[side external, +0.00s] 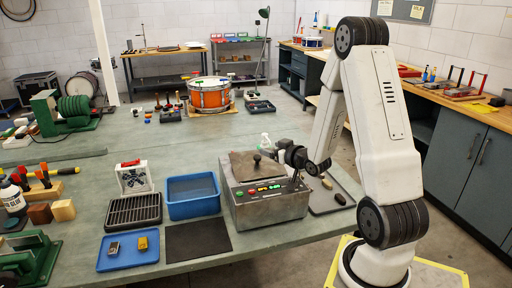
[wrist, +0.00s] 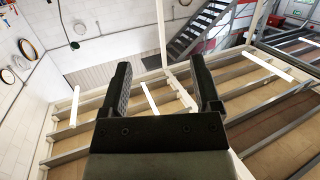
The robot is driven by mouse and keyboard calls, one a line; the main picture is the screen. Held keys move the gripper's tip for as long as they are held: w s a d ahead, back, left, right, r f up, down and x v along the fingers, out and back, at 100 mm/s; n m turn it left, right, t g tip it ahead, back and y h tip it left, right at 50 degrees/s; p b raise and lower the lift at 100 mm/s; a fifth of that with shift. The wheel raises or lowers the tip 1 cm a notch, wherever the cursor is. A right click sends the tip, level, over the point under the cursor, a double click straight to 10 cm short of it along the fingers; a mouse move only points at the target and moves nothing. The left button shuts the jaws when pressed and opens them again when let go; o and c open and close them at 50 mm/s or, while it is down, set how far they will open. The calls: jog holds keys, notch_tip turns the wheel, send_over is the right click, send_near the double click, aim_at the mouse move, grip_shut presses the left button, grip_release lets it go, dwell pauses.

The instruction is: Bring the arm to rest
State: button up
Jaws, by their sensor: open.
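My gripper (wrist: 158,68) is open and empty in the wrist view, its two dark fingers well apart with only the distant room between them. In the side view my arm is folded at the right, with its dark wrist low behind the right end of a metal control box. The fingers are too small to make out clearly there. The metal box (side external: 268,208) has lit buttons and a brown plate with a black knob on top. I cannot tell whether my wrist touches it.
An orange drum (side external: 209,99) is farther back. The wrist view shows wall, stairs and beams.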

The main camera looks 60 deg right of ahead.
jog(key=w+a+g, duration=0.1)
jog(key=a, duration=0.1)
jog(key=a+f+g+y, duration=0.1)
jog(key=a, duration=0.1)
jog(key=w+a+n+y, duration=0.1)
jog(key=a, duration=0.2)
jog(key=shift+w+f+g, duration=0.3)
jog(key=shift+f+g, duration=0.05)
jog(key=shift+g, duration=0.05)
jog(key=a+g, duration=0.1)
jog(key=a, duration=0.1)
jog(key=a+f+g+y, duration=0.1)
jog(key=a, duration=0.2)
jog(key=a+n+g, duration=0.1)
jog(key=a, duration=0.1)
jog(key=shift+s+a+f+y, duration=0.2)
jog(key=shift+s+a+y, duration=0.15)
jog(key=shift+y, duration=0.05)
jog(key=s+a+n+g+y, duration=0.2)
jog(key=s+a+g, duration=0.4)
jog(key=a, duration=0.7)
jog(key=s, duration=0.2)
jog(key=shift+s+a+f, duration=0.2)
jog(key=shift+s+a, duration=0.05)
jog(key=shift+s, duration=0.15)
jog(key=shift+c, duration=0.2)
jog(key=shift+w, duration=0.1)
